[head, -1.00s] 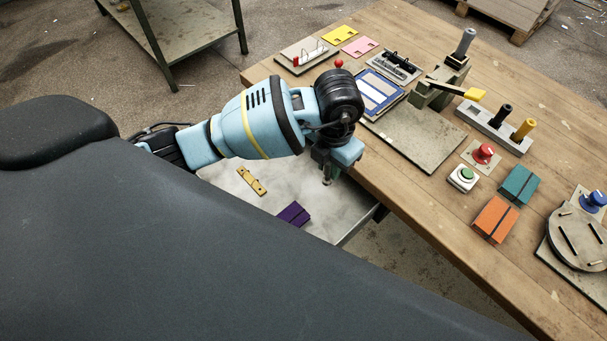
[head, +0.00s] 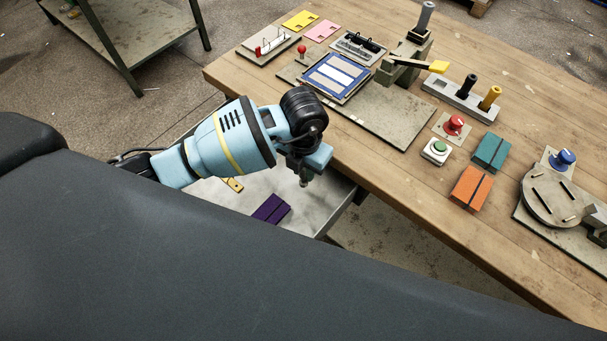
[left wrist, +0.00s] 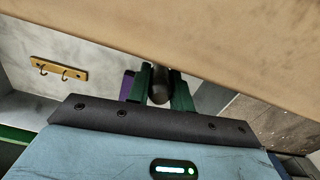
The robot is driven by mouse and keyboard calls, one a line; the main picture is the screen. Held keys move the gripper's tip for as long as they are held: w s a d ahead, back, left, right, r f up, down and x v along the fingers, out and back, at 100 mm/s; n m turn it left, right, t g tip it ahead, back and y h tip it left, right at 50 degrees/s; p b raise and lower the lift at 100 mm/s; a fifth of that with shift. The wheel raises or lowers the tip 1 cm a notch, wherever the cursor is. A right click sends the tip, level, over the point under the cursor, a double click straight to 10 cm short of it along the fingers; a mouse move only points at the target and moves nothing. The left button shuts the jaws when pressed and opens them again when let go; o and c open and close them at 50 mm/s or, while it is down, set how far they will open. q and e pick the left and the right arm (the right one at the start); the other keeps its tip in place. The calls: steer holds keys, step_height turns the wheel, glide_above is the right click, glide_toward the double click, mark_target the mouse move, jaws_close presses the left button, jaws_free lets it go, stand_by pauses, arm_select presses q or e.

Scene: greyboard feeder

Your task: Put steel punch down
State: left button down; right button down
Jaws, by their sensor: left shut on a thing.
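My left gripper (head: 306,180) points down over the open drawer (head: 335,212), close to the table's edge. In the left wrist view its green fingers (left wrist: 160,92) are shut on a dark, rounded, rod-like thing (left wrist: 160,86), seen nearly end-on. This appears to be the steel punch, but most of it is hidden; in the head view it barely shows below the fingers. A rack (head: 440,88) on the table holds a black-handled punch (head: 468,86) and a yellow-handled punch (head: 490,97) upright. My right gripper is not in view.
The wooden tabletop (head: 400,185) overhangs beside the gripper. A press (head: 405,62), red and green buttons, and teal and orange blocks stand on it.

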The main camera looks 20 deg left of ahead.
mark_target(304, 177)
arm_select(q)
step_height(304, 177, down, 3)
steer(key=shift+s+f, duration=0.1)
steer(key=shift+f, duration=0.1)
steer(key=shift+f, duration=0.1)
steer(key=shift+f, duration=0.15)
steer(key=c, duration=1.2)
jaws_free()
steer(key=shift+c, duration=0.2)
